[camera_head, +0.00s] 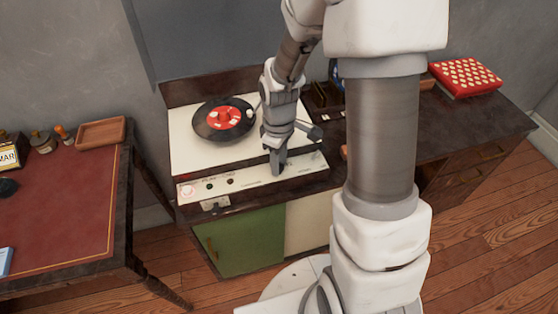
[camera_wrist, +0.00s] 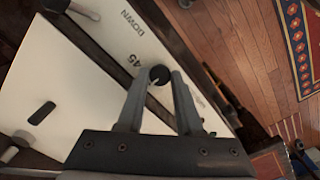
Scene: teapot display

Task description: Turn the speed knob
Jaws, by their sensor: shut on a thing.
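The speed knob (camera_wrist: 160,74) is a small round black knob with a pale pointer line, set in the record player's white front panel. In the wrist view it sits between the tips of my gripper's two grey fingers (camera_wrist: 160,82), which are shut on it. The number 45 and the word DOWN are printed on the panel near it. In the head view my gripper (camera_head: 278,168) reaches down to the right part of the front panel (camera_head: 240,184) and hides the knob.
A black record with a red label (camera_head: 222,116) lies on the turntable. A lever-like arm part sits right of it. A red-topped desk (camera_head: 60,210) with a wooden tray (camera_head: 101,132) stands at left. A red box with pale dots (camera_head: 465,77) lies on the cabinet at right.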

